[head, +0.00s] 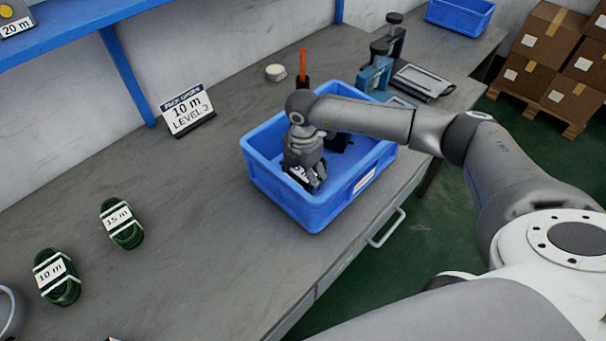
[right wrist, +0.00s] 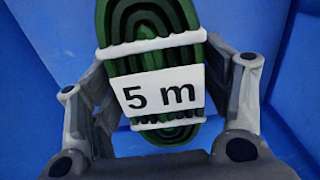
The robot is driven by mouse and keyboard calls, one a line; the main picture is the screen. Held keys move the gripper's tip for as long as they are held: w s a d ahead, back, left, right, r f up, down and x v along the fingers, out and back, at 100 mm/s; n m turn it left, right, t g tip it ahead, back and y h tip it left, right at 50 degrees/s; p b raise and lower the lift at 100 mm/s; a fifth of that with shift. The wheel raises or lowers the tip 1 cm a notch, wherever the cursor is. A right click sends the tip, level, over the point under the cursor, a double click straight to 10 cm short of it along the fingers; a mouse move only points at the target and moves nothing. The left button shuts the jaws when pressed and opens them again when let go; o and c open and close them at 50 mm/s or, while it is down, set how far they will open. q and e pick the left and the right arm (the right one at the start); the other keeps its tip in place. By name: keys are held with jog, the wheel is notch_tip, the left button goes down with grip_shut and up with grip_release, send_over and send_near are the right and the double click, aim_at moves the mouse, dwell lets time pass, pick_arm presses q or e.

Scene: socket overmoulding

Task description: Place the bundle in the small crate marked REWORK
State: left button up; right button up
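My right gripper (head: 308,183) reaches down inside a blue crate (head: 262,172) on the grey workbench. In the right wrist view, a green coiled bundle (right wrist: 165,132) with white ties and a "5 m" label lies between the two fingers (right wrist: 160,95), which close against its sides. Blue crate surfaces surround it. In the head view only a bit of the bundle's label (head: 299,174) shows below the gripper. The crate's front label (head: 365,181) is too small to read. I cannot tell whether the bundle touches the crate floor. My left gripper is not in view.
Bundles marked 15 m (head: 121,223) and 10 m (head: 57,277) lie at the left. A "10 m LEVEL 3" sign (head: 187,110) stands behind. An orange-handled tool (head: 303,66) and a blue device (head: 374,75) stand behind the crate. Another blue crate (head: 460,15) is farther back.

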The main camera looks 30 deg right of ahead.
aim_at(303, 172)
jog(key=shift+o, duration=0.4)
jog(key=shift+r, duration=0.2)
notch_tip(303, 172, up, 12)
jog(key=b, duration=0.1)
dwell(0.4)
